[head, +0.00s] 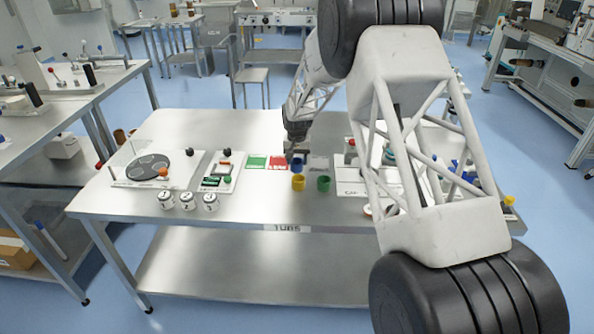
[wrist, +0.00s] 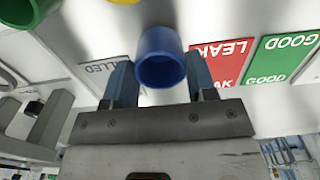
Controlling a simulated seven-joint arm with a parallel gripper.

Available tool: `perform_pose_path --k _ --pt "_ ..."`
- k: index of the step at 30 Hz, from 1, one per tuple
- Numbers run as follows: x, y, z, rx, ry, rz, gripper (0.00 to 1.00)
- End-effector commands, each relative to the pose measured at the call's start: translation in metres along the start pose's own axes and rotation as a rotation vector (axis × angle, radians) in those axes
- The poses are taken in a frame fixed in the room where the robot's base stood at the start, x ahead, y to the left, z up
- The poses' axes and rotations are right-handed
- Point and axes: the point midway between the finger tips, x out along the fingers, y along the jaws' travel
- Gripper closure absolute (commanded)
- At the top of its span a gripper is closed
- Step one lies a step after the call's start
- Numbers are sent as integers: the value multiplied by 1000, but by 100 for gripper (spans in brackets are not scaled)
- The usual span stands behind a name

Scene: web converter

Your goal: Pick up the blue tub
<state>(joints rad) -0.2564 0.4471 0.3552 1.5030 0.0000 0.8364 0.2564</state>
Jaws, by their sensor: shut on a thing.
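The blue tub (wrist: 160,62) is between the two fingers of my gripper (wrist: 160,82) in the wrist view, its open mouth facing the camera. The fingers are shut on it from both sides. In the head view the blue tub (head: 297,166) shows at the middle of the steel table (head: 200,228), just below my gripper (head: 296,150). Whether its base touches the table cannot be told.
A yellow tub (head: 298,183) and a green tub (head: 323,184) stand close in front. A red LEAK card (head: 279,163) and a green GOOD card (head: 256,163) lie to the left. Several white numbered jars (head: 188,201) stand near the front edge.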

Motion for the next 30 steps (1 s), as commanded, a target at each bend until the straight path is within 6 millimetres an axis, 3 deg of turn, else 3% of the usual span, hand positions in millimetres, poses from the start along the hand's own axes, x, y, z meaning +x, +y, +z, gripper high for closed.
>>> perform_pose_path --k 30 --pt "-42 0 0 0 0 0 68"
